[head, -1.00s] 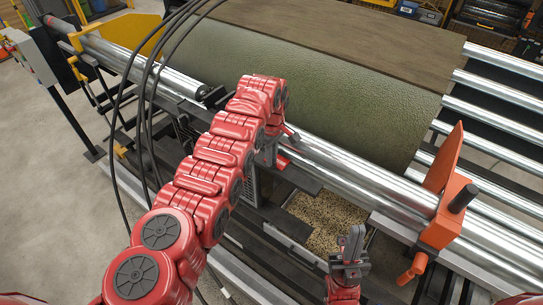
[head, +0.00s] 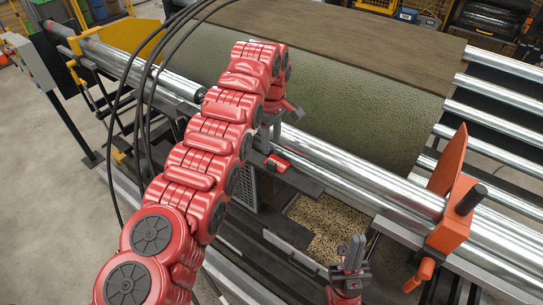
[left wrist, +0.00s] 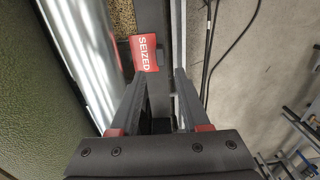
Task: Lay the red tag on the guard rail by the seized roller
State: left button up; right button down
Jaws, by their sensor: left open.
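The red tag (left wrist: 146,53), with "SEIZED" in white letters, lies on a dark rail (left wrist: 152,20) beside the bright rollers in the left wrist view. In the head view the red tag (head: 278,163) shows as a small red patch on the near side of the rollers. My left gripper (left wrist: 160,76) is open; its fingers point toward the tag, which lies just beyond the fingertips, and nothing is between them. In the head view my left gripper (head: 268,138) is partly hidden by my arm. My right gripper (head: 351,252) points up at the bottom, its fingers together and empty.
Long steel rollers (head: 350,170) run across the frame beside a large green turf roll (head: 340,95). An orange bracket (head: 452,205) with a handle stands at the right. A tray of tan granules (head: 325,225) sits below the rail. Black cables hang at the left.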

pick_arm(q)
notch_tip(320, 180, up, 5)
jog(key=p, duration=0.3)
jog(key=shift+f, duration=0.1)
jog(key=shift+s, duration=0.1)
dwell(0.3)
